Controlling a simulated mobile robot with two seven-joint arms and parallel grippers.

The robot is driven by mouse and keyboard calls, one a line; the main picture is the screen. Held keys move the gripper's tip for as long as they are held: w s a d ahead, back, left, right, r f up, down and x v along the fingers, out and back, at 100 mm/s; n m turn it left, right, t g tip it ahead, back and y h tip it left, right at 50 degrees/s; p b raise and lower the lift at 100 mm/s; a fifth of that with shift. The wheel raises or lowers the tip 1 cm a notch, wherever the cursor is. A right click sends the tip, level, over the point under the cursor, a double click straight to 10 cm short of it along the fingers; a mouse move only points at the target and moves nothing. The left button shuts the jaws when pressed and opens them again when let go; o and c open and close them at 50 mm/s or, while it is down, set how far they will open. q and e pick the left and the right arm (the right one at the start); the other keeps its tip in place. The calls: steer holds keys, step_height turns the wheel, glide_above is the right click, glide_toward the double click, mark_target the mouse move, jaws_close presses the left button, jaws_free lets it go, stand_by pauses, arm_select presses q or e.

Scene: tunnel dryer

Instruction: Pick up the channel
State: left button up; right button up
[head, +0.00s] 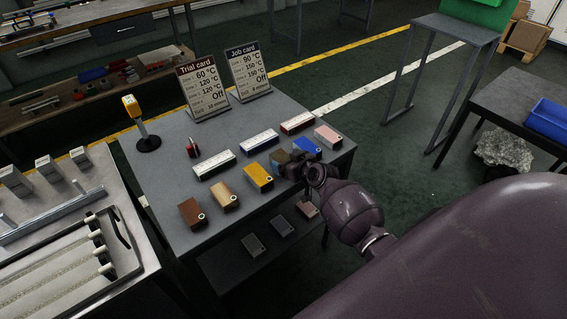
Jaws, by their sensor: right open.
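My right gripper (293,168) is over the right part of the grey table, at the row of small coloured blocks. It is open, and its fingers are small and dark here. A grey-brown block (278,159) is beside its fingertips, partly hidden; I cannot tell whether they touch. A blue block (306,147) is just behind the gripper, and a yellow block (258,177) is to its left. A long pale metal bar, perhaps the channel (52,215), lies on the left bench, far from the gripper. I cannot tell for certain which thing is the channel. My left gripper is not in view.
The grey table (163,178) also bears a Trial card (204,90), a Job card (248,72), a yellow-headed stand (133,108), several long white-topped boxes and brown, tan and pink blocks. More blocks lie on its lower shelf.

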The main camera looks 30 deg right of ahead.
steer(key=shift+w, duration=0.1)
steer(key=c, duration=1.1)
